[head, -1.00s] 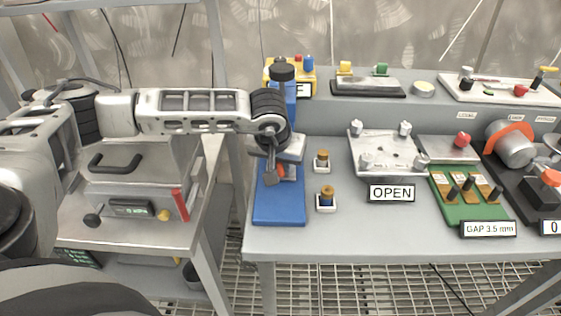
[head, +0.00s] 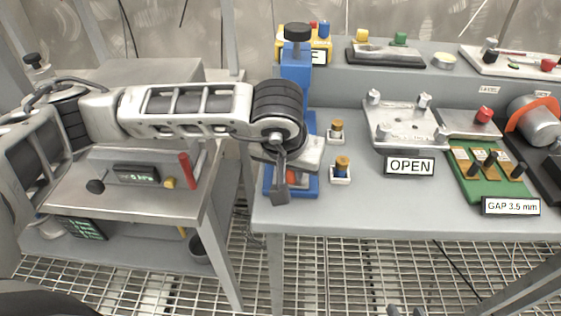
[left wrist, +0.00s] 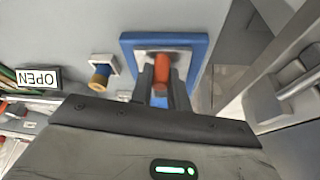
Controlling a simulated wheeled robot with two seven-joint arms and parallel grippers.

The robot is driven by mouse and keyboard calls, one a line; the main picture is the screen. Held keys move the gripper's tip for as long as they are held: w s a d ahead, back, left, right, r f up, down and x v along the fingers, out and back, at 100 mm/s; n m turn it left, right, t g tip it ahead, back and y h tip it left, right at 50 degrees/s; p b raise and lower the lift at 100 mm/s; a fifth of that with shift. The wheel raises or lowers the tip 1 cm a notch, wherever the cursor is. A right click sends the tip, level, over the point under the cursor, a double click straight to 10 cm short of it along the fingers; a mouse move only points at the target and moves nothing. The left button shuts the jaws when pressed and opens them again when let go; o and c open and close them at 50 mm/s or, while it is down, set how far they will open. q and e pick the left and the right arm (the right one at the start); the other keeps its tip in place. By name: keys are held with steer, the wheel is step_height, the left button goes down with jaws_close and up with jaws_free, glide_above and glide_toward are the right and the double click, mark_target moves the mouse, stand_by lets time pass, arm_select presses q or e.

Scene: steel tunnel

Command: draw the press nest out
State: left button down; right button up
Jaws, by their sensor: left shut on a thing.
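The press stands at the left end of the grey bench, with a blue column (head: 296,68) topped by a black knob and a blue base (head: 307,187). In the left wrist view, the fingers of my left gripper (left wrist: 161,88) are shut on the upright orange-red handle (left wrist: 162,68) of the nest. The nest's silver plate (left wrist: 180,60) shows behind the handle, over the blue base near its edge. My right gripper is out of view.
Two small brass-topped posts (head: 341,170) stand close to the right of the press. A metal fixture (head: 405,120) with an OPEN sign (head: 409,166) and a green board (head: 490,175) stand further right. A side cart (head: 120,200) is at the left, across a narrow gap.

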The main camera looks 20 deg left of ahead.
arm_select(q)
steer(key=c, duration=1.3)
jaws_free()
steer(key=shift+c, duration=0.2)
steer(key=shift+r, duration=0.1)
steer(key=v, duration=1.5)
steer(key=shift+s+r, duration=0.25)
steer(key=shift+r, duration=0.1)
